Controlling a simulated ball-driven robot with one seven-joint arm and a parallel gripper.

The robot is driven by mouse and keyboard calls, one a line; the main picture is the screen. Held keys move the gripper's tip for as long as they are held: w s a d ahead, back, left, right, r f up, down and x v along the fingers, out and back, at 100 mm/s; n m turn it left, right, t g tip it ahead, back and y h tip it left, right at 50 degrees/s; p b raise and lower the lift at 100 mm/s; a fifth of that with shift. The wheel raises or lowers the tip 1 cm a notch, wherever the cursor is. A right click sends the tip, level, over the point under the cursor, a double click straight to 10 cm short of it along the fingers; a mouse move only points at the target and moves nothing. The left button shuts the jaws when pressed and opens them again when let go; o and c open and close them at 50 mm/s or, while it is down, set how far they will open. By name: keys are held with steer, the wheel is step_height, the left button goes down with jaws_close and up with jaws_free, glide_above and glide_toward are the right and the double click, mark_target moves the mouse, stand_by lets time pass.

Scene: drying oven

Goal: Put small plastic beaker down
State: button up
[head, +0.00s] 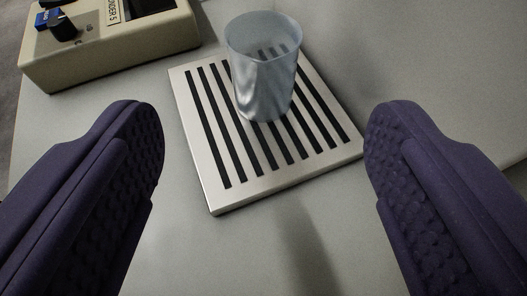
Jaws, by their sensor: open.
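A small translucent plastic beaker (262,85) stands upright on a slotted metal plate (225,199), towards its far side. It looks empty, and the plate's dark slots show through it. My gripper (264,140) is open, with its two purple textured fingers wide apart at the left and right of the view. The fingers are nearer the camera than the beaker and do not touch it. Nothing is between the fingertips except the view of the plate and beaker beyond them.
A beige device (110,45) with a dark knob (64,29) and a blue part stands at the upper left, near the plate's far left corner. The grey worktop (240,255) is clear in front of the plate and to its right. A worktop edge shows at the far left.

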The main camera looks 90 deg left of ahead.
steer(key=shift+d+r, duration=0.2)
steer(key=shift+d, duration=0.25)
